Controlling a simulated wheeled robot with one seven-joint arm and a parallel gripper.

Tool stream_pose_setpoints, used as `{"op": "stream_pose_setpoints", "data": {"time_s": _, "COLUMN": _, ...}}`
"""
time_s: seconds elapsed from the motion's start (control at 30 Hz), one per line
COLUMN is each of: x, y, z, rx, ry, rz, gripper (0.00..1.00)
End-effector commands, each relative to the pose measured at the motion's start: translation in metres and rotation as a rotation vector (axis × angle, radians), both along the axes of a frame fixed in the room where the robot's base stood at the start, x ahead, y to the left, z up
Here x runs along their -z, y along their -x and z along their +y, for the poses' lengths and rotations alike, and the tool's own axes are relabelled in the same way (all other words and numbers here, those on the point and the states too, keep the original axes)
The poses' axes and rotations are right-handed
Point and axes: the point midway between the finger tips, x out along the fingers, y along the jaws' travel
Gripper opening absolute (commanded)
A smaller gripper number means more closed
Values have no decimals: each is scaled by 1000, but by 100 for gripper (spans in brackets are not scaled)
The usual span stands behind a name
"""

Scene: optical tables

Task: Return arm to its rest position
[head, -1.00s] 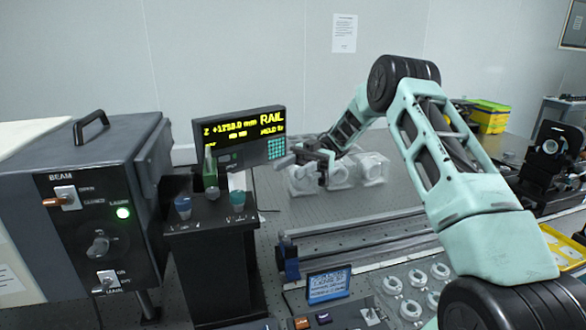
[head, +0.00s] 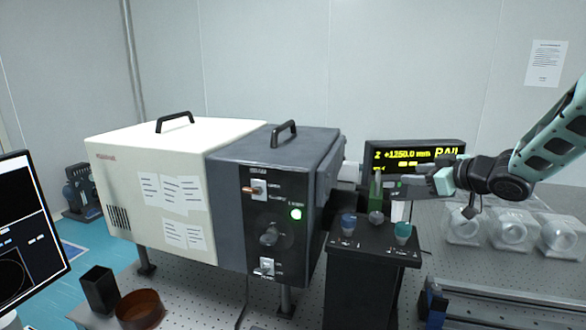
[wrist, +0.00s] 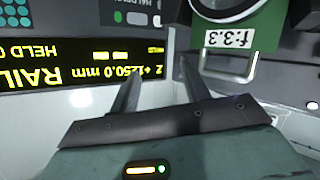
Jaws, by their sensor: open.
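My gripper (head: 390,187) reaches in from the right in the head view, in front of the rail display. In the wrist view my gripper (wrist: 158,78) has its two fingers apart with nothing between them. A green piece labelled f:3.3 (wrist: 225,45) with a metal loop handle is just beyond the fingers to the right; it is apart from them.
The rail display (head: 415,156) reads +1250.0 mm and stands close behind the gripper. The dark beam box (head: 245,215) is left of the pedestal. Clear blocks with round parts (head: 512,232) sit right, below my arm. A monitor (head: 25,235) is far left.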

Motion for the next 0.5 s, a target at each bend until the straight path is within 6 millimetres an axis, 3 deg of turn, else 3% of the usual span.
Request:
{"op": "stream_pose_setpoints", "data": {"time_s": 0.17, "x": 31, "y": 65, "z": -28, "rx": 347, "ry": 83, "rz": 273, "gripper": 47}}
{"op": "stream_pose_setpoints", "data": {"time_s": 0.23, "x": 48, "y": 105, "z": -35, "rx": 454, "ry": 103, "rz": 410, "gripper": 47}}
{"op": "stream_pose_setpoints", "data": {"time_s": 0.37, "x": 76, "y": 184, "z": -37, "rx": 587, "ry": 112, "rz": 667, "gripper": 47}}
{"op": "stream_pose_setpoints", "data": {"time_s": 0.5, "x": 95, "y": 260, "z": -26, "rx": 653, "ry": 99, "rz": 904, "gripper": 47}}
